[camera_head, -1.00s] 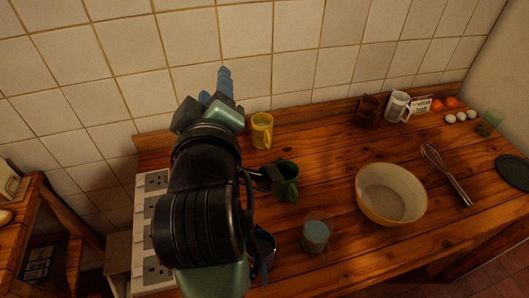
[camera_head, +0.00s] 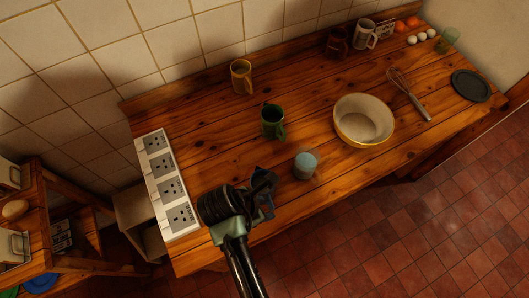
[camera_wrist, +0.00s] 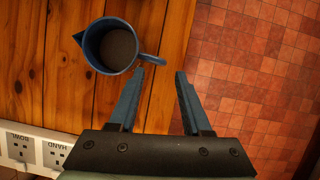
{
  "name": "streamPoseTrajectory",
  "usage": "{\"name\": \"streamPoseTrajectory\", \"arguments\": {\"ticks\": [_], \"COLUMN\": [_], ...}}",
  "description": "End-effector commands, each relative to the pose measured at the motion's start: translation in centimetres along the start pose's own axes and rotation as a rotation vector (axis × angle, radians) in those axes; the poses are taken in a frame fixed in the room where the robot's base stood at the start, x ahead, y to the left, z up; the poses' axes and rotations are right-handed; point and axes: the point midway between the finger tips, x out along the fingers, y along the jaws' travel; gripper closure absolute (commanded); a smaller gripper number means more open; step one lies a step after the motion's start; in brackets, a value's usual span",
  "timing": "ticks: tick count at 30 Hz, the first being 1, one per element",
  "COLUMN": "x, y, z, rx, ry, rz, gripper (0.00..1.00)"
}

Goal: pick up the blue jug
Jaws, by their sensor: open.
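The blue jug (camera_wrist: 117,47) stands upright on the wooden counter and is seen from above in the wrist view, at the upper left. Its spout points left and its handle (camera_wrist: 152,60) points right, towards my fingertips. My gripper (camera_wrist: 160,72) is open with nothing between its fingers. The left fingertip is close to the handle; I cannot tell whether they touch. The right finger is over the floor side of the counter edge.
A blue-grey cup (camera_head: 306,166) stands just right of my gripper, and a green mug (camera_head: 272,122) behind it. A socket strip (camera_head: 168,185) lies to the left. A yellow mug (camera_head: 241,77), a bowl (camera_head: 363,121) and a whisk (camera_head: 408,94) are farther off.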

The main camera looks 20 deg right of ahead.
Motion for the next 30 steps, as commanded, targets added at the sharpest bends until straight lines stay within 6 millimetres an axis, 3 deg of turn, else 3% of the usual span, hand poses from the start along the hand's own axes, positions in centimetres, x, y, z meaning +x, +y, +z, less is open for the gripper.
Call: {"name": "streamPoseTrajectory", "arguments": {"ticks": [8,18,26,27,30], "x": [1.8,5.7,6.0,6.0,6.0], "y": [-0.2,-0.4,-0.4,-0.4,-0.4], "z": [0.0,-0.2,-0.2,-0.2,-0.2], "rx": [0.001,0.002,0.002,0.002,0.002], "ry": [0.001,0.001,0.000,0.000,0.000], "rz": [-0.001,0.002,0.003,0.003,0.003], "gripper": [0.52,0.52,0.52,0.53,0.71]}}
